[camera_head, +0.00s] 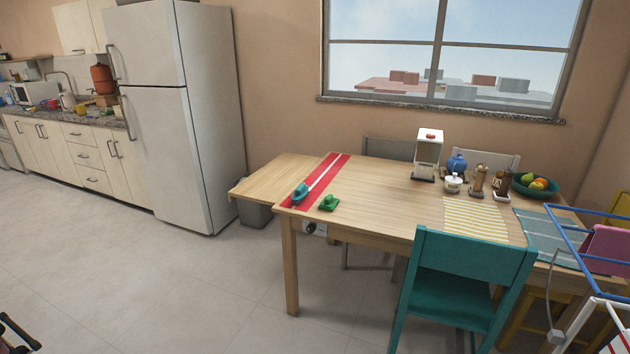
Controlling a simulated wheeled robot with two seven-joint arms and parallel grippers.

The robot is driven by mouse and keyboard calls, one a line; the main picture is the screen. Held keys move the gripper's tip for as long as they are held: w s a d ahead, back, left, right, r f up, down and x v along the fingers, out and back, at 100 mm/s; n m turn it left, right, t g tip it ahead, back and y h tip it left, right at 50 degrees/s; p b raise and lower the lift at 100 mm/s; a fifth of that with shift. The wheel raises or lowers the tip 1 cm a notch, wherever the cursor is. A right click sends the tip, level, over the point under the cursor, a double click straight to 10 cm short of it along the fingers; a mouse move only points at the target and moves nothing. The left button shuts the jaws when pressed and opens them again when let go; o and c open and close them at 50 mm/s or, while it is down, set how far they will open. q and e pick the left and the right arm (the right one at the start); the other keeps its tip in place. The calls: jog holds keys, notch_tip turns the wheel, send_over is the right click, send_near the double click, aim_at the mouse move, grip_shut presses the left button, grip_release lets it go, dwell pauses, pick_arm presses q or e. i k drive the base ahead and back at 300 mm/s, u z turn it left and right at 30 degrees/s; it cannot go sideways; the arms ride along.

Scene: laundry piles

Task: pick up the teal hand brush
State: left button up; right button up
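The teal hand brush (301,193) appears as a small teal-blue item near the front left of the wooden table (262,182). It lies on the red runner with a white stripe (322,178). A small green item (329,203) lies just to its right, close to the table's front edge. It is too small to make out in detail.
A teal chair (470,262) stands at the table's front right, beside a drying rack (575,240). A grey bin (255,213) stands by the table's left end. Floor (190,270) is open at the left. A dark object (14,335) is cut off bottom left.

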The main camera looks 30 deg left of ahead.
aim_at(302, 190)
jog(key=u, duration=0.95)
jog(key=i, duration=1.3)
jog(key=u, duration=1)
